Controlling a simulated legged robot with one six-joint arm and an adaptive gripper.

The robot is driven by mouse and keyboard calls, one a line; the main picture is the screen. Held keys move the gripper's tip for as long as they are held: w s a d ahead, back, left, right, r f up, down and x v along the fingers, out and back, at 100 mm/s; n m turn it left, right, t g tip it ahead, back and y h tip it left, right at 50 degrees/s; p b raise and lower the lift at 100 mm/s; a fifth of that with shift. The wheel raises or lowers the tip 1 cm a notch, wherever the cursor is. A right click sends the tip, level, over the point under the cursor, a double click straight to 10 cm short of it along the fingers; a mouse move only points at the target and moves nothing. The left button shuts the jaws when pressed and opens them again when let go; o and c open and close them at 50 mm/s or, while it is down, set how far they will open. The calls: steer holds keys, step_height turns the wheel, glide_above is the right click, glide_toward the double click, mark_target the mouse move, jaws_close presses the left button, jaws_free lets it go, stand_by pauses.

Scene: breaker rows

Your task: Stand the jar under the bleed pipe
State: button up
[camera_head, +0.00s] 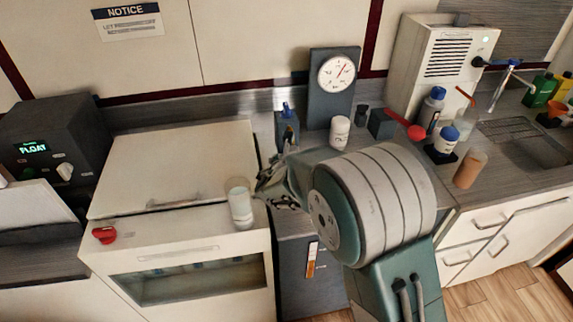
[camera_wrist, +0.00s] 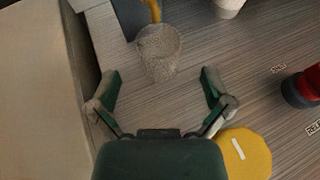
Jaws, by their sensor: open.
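In the wrist view a grey, speckled, jar-like vessel (camera_wrist: 160,54) stands on the grey streaked surface, ahead of my fingertips and apart from them. A yellow pipe end (camera_wrist: 153,10) shows at the top edge, close to the vessel's far rim; I cannot tell whether it is directly above the opening. My gripper (camera_wrist: 160,92) is open with nothing between its fingers. In the head view my gripper (camera_head: 272,188) is beside a clear vessel with a pale lower part (camera_head: 240,204) at the white unit's front edge. I cannot tell whether both vessels are the same.
A yellow disc (camera_wrist: 243,155) lies by my right finger, and a red-topped knob (camera_wrist: 302,87) is farther right. The white unit (camera_head: 180,165) is left of my arm. A blue bottle (camera_head: 287,126), a white jar (camera_head: 340,132) and a gauge (camera_head: 338,73) stand behind it.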

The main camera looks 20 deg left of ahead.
steer(key=a+v, duration=0.1)
steer(key=v, duration=0.4)
steer(key=s+d+r+m+g+h, duration=0.1)
steer(key=d+r+m+h, duration=0.1)
steer(key=d+r+m, duration=0.5)
steer(key=s+d+r+m+g+h, duration=0.1)
steer(key=s+d+m+h, duration=0.2)
steer(key=d, duration=0.9)
steer(key=d+r+m+g+h, duration=0.15)
steer(key=d+r+m, duration=0.25)
steer(key=d+m, duration=0.4)
steer(key=s+d+r+m+g, duration=0.1)
steer(key=s+d+m+g, duration=0.3)
steer(key=s+d+m, duration=0.75)
steer(key=s+a+m+y, duration=0.1)
steer(key=s+m+y, duration=0.3)
steer(key=s+m, duration=0.4)
steer(key=s, duration=0.3)
steer(key=shift+r, duration=0.15)
steer(key=shift+a, duration=0.1)
